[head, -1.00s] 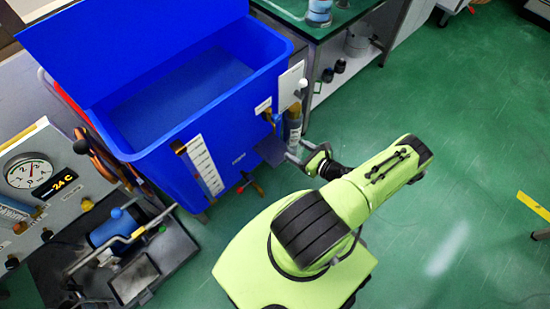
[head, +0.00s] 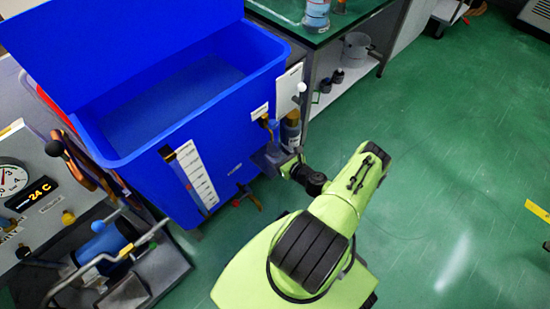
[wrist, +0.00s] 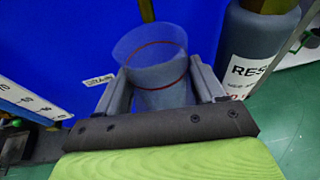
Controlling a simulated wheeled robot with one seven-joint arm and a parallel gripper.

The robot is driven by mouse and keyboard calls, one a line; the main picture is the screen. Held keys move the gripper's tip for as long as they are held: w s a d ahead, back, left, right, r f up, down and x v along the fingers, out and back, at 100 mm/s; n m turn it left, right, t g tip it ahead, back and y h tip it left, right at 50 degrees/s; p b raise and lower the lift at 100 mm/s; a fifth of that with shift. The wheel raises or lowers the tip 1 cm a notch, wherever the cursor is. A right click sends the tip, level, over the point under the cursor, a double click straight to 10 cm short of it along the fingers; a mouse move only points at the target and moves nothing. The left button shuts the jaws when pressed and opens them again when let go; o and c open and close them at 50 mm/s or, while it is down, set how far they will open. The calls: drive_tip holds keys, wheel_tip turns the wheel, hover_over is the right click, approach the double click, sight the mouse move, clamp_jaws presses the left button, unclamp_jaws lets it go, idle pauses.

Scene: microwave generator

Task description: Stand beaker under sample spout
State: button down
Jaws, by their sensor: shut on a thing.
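A clear beaker (wrist: 160,90) with a red line around it is in the wrist view, between the two fingers of my gripper (wrist: 158,76). My gripper is shut on it, with its open top facing up. A brass spout (wrist: 147,9) shows just beyond the beaker's rim, against the blue tank wall; I cannot tell whether it is directly over the opening. In the head view my gripper (head: 279,163) is close to the tank's front, below the brass spout (head: 265,124). Whether the beaker's base touches a support is hidden.
A grey bottle (wrist: 252,45) with a white label stands close to the right of my gripper. The blue tank (head: 150,150) is directly ahead. A red-handled valve (head: 245,195) sits low on its front. Green floor (head: 450,190) is open at right.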

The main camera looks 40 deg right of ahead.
sight(275, 157)
drive_tip(key=shift+w, duration=0.35)
drive_tip(key=f+b, duration=0.1)
drive_tip(key=w+f+b, duration=0.1)
drive_tip(key=f, duration=0.1)
drive_tip(key=shift+d+f, duration=0.1)
drive_tip(key=shift+f, duration=0.2)
drive_tip(key=shift+r, duration=0.1)
drive_tip(key=shift+c, duration=0.6)
unclamp_jaws()
